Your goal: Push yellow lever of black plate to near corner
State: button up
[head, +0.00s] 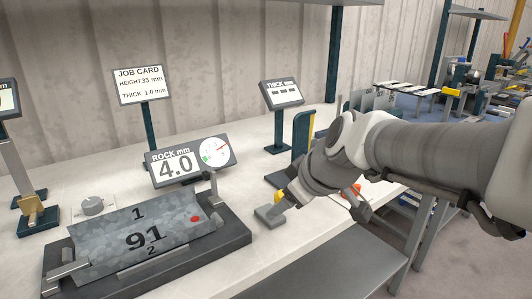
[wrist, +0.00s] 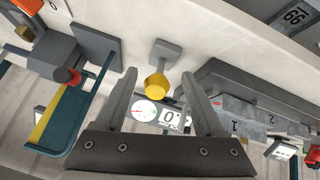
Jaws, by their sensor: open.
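A round yellow knob (wrist: 156,84), likely the yellow lever's end, stands by a small dark grey plate (wrist: 166,52) in the wrist view. In the head view the yellow knob (head: 279,196) shows over the grey plate (head: 268,216), near the table's front edge. My gripper (wrist: 159,75) is open, with one finger on each side of the knob in the wrist picture. Contact cannot be told. In the head view my gripper (head: 288,198) reaches in from the right and its fingers are mostly hidden by the wrist.
A dark base (head: 232,240) carries a metal panel marked 91 (head: 150,232) on the left. A ROCK display (head: 190,160) reading 4.0 stands behind it. A green and yellow bracket (head: 302,130) is close behind my gripper. A red knob (wrist: 75,77) sits left in the wrist view.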

jog(key=shift+r, duration=0.15)
jog(key=shift+s+d+r, duration=0.1)
jog(key=shift+s+r, duration=0.05)
jog(key=shift+r, duration=0.15)
jog(key=p+v, duration=0.5)
jog(key=v, duration=1.1)
jog(key=shift+s+d, duration=0.15)
jog(key=shift+s, duration=0.15)
jog(key=s+d+f+m+g+h, duration=0.1)
jog(key=s+d+f+m+h, duration=0.15)
jog(key=f+m, duration=0.3)
jog(key=s+d+f+m+h, duration=0.1)
jog(key=s+d+f+m, duration=0.1)
jog(key=s+f+m, duration=0.3)
notch_tip(320, 180, up, 15)
jog(key=p, duration=1.6)
jog(key=shift+w+a+r+n+p, duration=0.25)
jog(key=shift+w+n+p, duration=0.1)
jog(key=shift+w+n, duration=0.1)
